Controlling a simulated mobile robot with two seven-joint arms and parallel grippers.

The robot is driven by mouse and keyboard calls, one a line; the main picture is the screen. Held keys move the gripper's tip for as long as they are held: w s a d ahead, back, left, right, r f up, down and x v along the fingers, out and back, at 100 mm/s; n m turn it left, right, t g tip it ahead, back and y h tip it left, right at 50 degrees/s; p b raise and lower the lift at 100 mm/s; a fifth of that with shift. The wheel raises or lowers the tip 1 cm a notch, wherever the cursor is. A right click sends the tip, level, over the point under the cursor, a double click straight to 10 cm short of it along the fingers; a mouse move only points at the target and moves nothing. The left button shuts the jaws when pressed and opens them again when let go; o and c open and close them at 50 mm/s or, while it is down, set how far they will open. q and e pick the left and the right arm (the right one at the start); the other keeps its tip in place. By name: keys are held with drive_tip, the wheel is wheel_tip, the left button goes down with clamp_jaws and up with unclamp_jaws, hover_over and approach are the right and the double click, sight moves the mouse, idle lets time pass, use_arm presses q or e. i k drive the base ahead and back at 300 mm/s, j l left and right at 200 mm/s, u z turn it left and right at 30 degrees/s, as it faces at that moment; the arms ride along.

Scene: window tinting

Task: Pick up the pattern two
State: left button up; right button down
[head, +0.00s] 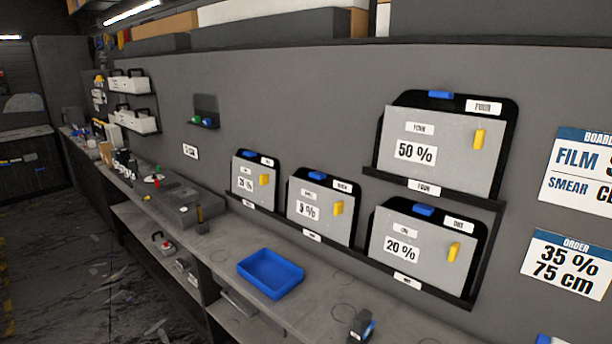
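Several grey pattern boards with yellow handles and blue tabs stand in black wall holders. The top right board (435,160) reads 50 % and FOUR. The lower right board (415,240) reads 20 %. The middle board (318,222) reads 5 %. The small left board (243,172) has a percentage too small to read surely. The name labels on the three lower boards are too small to read with certainty, so I cannot tell which is pattern two. Neither of my grippers is in view.
A long grey bench (225,243) runs below the boards, with an empty-looking blue tray (270,273) on it. A dark tool (362,325) stands near the bottom edge. An order sign (568,263) reads 35 % 75 cm. Open floor (75,260) lies at left.

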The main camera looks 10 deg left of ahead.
sight(266, 162)
drive_tip(key=i+j+z, duration=0.1)
drive_tip(key=j+z, duration=0.75)
drive_tip(key=z, duration=0.15)
drive_tip(key=j+z, duration=0.45)
drive_tip(key=j, duration=0.6)
drive_tip(key=k+j, duration=0.1)
drive_tip(key=j, duration=0.25)
drive_tip(key=k+j+z, duration=0.1)
drive_tip(key=j, duration=0.25)
drive_tip(key=k+j, duration=0.1)
drive_tip(key=j, duration=0.25)
drive_tip(key=z, duration=0.05)
